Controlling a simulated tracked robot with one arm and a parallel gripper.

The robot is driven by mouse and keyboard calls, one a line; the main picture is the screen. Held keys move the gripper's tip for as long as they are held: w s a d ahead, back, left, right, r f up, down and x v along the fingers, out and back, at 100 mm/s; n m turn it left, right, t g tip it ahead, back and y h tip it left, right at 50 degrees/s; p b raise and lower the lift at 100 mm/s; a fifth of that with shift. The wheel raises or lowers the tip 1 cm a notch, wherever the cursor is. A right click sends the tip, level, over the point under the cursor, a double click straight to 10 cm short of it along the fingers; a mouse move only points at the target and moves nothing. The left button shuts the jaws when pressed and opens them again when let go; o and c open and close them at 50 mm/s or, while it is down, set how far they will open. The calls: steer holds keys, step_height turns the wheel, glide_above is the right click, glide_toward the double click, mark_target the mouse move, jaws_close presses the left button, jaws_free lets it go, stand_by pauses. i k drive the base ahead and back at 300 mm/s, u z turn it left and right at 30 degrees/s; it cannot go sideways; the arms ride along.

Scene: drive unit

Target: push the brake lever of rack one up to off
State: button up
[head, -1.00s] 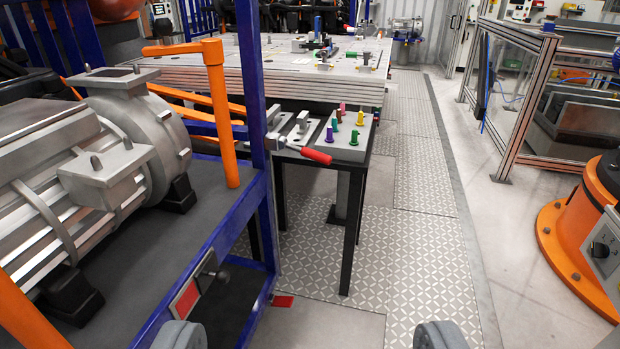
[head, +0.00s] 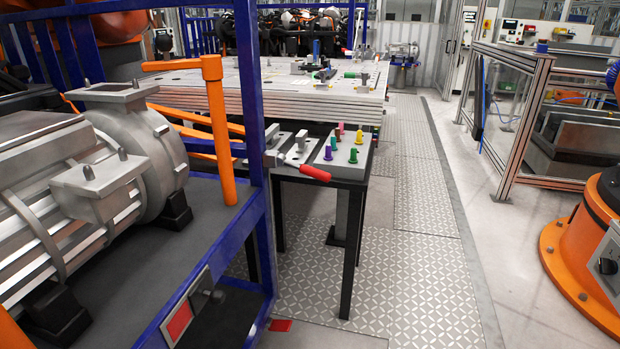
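A lever with a red grip (head: 315,173) and a grey metal shank sticks out to the right from the blue upright post (head: 252,95) of the rack at left. It slopes slightly down toward its red end. I take it for the brake lever; no label on it can be read. Nothing touches the lever. A red and grey plate (head: 180,320) with a small knob sits on the lower rail of the rack. My gripper is not in view, so its opening cannot be seen now.
The rack holds a large grey motor (head: 70,185) and an orange bar (head: 218,135). Behind the lever stands a small black-legged table with coloured pegs (head: 352,155). The patterned floor (head: 400,270) to the right is clear. An orange robot base (head: 570,260) stands at far right.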

mark_target(281, 159)
steer(key=z, duration=0.05)
steer(key=k, duration=0.65)
steer(key=z, duration=0.3)
steer(key=i, duration=1.6)
steer(key=u, duration=0.45)
